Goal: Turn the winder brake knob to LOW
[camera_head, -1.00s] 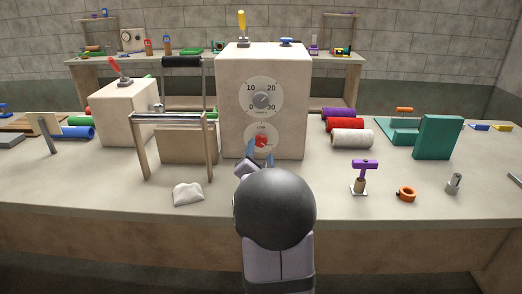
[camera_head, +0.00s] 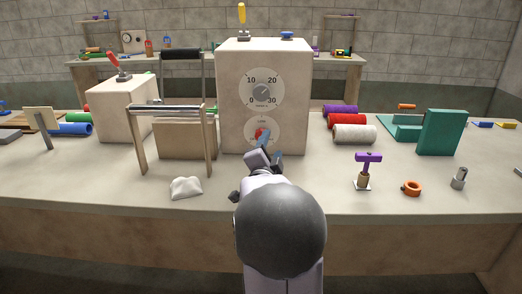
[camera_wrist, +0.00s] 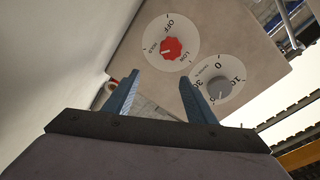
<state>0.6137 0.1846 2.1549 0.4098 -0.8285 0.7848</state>
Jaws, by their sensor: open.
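The red brake knob (camera_wrist: 172,48) sits on a white round dial (camera_wrist: 185,30) low on the front of a beige box (camera_head: 238,107). In the wrist view the dial reads OFF, LOW and what looks like HOLD. The knob's pale pointer mark seems to face the HOLD side, away from LOW. My gripper (camera_wrist: 155,90) is open, its two blue fingers apart and empty, short of the dial. In the head view my gripper (camera_head: 271,148) partly hides the knob (camera_head: 260,132).
A larger dial with a grey knob (camera_head: 262,93), numbered to 30, sits just above the red one. A metal-framed stand (camera_head: 211,140) rises close on the left.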

